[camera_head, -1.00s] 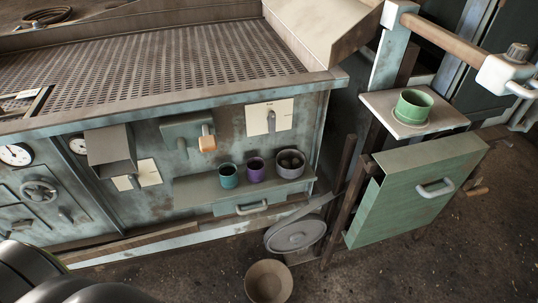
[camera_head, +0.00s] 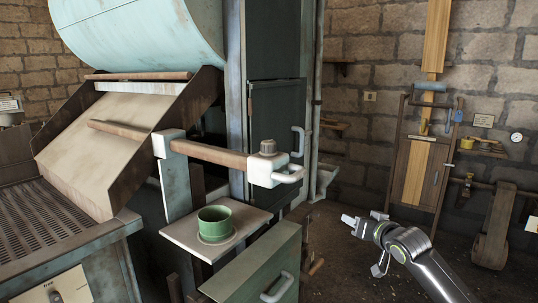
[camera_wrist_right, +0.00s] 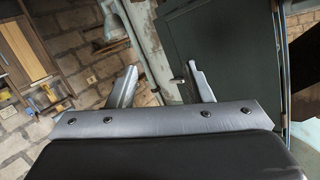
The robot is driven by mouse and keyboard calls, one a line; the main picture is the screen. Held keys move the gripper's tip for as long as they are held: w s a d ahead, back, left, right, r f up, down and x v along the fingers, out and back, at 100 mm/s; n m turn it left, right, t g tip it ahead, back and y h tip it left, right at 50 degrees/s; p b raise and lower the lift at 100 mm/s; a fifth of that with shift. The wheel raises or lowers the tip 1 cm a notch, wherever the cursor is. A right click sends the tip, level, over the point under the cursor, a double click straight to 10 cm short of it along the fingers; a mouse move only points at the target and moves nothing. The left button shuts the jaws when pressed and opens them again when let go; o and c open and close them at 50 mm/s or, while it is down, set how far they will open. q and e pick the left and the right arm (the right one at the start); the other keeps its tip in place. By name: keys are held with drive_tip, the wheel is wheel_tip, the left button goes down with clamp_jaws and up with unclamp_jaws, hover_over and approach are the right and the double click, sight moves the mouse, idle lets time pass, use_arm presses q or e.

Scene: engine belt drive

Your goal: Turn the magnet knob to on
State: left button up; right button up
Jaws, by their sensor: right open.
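A dark grey knob (camera_head: 268,146) sits on top of a white block (camera_head: 266,168) at the end of a rusty brown bar. A cream plate (camera_head: 52,288) with a small grey knob is at the lower left, partly cut off by the frame edge. I cannot tell which is the magnet knob, and no on label is readable. My right gripper (camera_head: 364,218) is open and empty, to the right of the white block and apart from it. Its two fingers (camera_wrist_right: 161,72) stand spread in the right wrist view. My left gripper is out of view.
A green cup (camera_head: 215,223) stands on a small shelf (camera_head: 250,221) below the bar. A green box with a handle (camera_head: 255,268) is in front. A dark cabinet (camera_head: 275,125) stands behind. A wooden panel (camera_head: 418,165) leans at the right wall. Floor around my right gripper looks clear.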

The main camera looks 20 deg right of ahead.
drive_tip(key=s+a+r+n+t+y+b, duration=0.1)
drive_tip(key=s+a+r, duration=0.1)
drive_tip(key=a+r, duration=0.35)
drive_tip(key=s+a+r+n+y, duration=0.1)
drive_tip(key=s+a+r+y, duration=0.15)
drive_tip(key=r, duration=0.55)
drive_tip(key=s+a+r+n+t+y+b, duration=0.1)
drive_tip(key=s+a+r, duration=0.2)
drive_tip(key=r, duration=0.4)
drive_tip(key=s+a+r+n+y+b, duration=0.1)
drive_tip(key=s+a+r+n, duration=0.15)
drive_tip(key=s+a, duration=0.35)
drive_tip(key=s+a+r+n+y+b, duration=0.1)
drive_tip(key=s+a+r+n+y, duration=0.2)
drive_tip(key=s, duration=0.6)
drive_tip(key=h+p, duration=0.1)
drive_tip(key=p, duration=0.9)
approach(273, 146)
drive_tip(key=shift+m+g, duration=0.3)
drive_tip(key=shift+m, duration=0.05)
drive_tip(key=x, duration=0.5)
drive_tip(key=p+x, duration=0.1)
drive_tip(key=x, duration=0.5)
drive_tip(key=shift+w+r, duration=0.15)
drive_tip(key=shift+r, duration=0.1)
